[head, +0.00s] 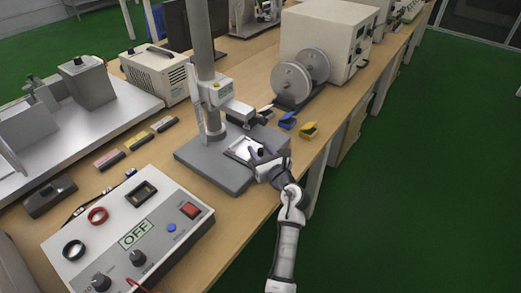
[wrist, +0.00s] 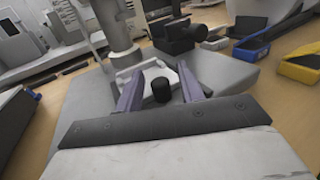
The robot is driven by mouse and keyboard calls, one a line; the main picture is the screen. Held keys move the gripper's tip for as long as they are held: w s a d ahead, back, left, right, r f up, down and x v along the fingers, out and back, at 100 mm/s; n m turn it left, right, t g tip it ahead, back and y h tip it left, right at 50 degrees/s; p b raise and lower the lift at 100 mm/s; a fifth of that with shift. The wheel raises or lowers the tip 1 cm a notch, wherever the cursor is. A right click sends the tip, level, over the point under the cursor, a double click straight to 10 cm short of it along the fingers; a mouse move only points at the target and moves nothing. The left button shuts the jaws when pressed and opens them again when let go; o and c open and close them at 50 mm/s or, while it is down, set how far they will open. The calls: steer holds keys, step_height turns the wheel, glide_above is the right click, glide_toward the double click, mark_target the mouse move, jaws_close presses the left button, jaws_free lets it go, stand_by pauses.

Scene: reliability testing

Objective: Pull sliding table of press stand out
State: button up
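The press stand has a grey base (head: 215,162) and a grey column (head: 203,45) on the wooden table. Its white sliding table (head: 241,149) lies on the base under the press head (head: 222,97). In the wrist view the sliding table (wrist: 150,68) is ahead of my gripper, with a black knob (wrist: 161,89) at its near side. My gripper (head: 265,153) is over the front right part of the base. In the wrist view its two purple fingers (wrist: 160,88) are apart, one on each side of the knob. I see gaps between the fingers and the knob.
A control box reading OFF (head: 130,232) stands at front left. Blue (head: 287,120) and yellow (head: 309,130) small bins lie right of the stand. A machine with round discs (head: 300,78) is behind them. Open green floor lies right of the table.

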jaws_close()
steer(key=s+d, duration=0.1)
steer(key=d, duration=0.1)
steer(key=s+d, duration=0.4)
steer(key=d, duration=0.1)
steer(key=shift+a, duration=0.1)
jaws_free()
steer(key=b+v, duration=0.3)
steer(key=v, duration=1)
steer(key=shift+s, duration=0.35)
